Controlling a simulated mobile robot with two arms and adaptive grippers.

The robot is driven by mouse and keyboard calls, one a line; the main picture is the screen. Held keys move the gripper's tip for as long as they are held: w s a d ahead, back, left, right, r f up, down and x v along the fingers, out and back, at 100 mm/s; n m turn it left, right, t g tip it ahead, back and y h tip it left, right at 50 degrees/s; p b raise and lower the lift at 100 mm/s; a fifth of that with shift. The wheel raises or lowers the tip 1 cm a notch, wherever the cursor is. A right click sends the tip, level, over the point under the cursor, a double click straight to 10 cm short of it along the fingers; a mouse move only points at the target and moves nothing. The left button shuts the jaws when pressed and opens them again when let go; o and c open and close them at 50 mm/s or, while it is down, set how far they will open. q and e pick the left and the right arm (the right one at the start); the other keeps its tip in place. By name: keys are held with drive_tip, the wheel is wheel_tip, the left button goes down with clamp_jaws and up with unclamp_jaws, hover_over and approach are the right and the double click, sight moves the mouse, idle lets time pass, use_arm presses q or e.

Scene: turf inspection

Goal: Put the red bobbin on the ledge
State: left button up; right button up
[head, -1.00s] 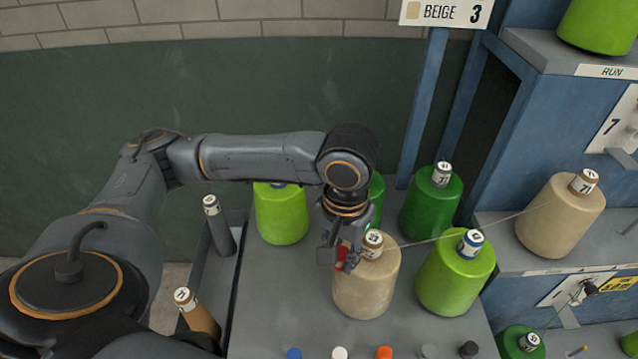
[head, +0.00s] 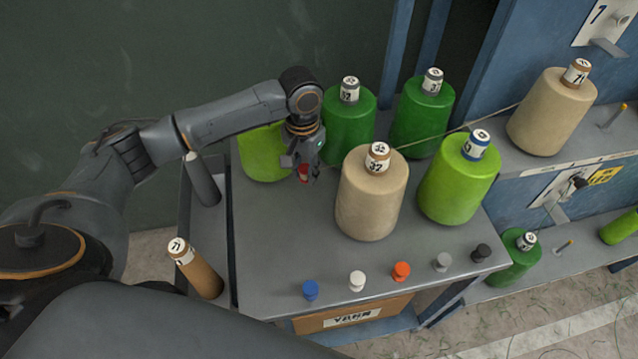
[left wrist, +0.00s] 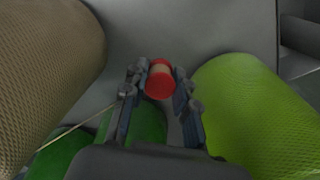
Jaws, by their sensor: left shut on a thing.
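The red bobbin (head: 303,174) is small and sits between the fingers of my left gripper (head: 306,168). The left gripper is shut on it, pointing down between the lime cone at the back left and the beige cone. In the left wrist view the red bobbin (left wrist: 160,82) shows its round red end and a pale middle band, with a finger of the left gripper (left wrist: 159,76) on each side. The grey tabletop's front strip (head: 331,291), probably the ledge, carries several small bobbins in blue, white, orange, grey and black. My right gripper is not in view.
A beige cone (head: 370,195) stands right of the gripper, a lime cone (head: 262,155) left of it. Two dark green cones and another lime cone (head: 458,190) stand around them. A thread runs from the beige cone to the blue rack. The tabletop's left front is clear.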

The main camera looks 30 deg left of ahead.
sight(307, 194)
use_arm(q)
drive_tip(key=shift+f, duration=3.1)
drive_tip(key=o, duration=0.9)
drive_tip(key=shift+f, duration=0.1)
drive_tip(key=shift+o, duration=0.2)
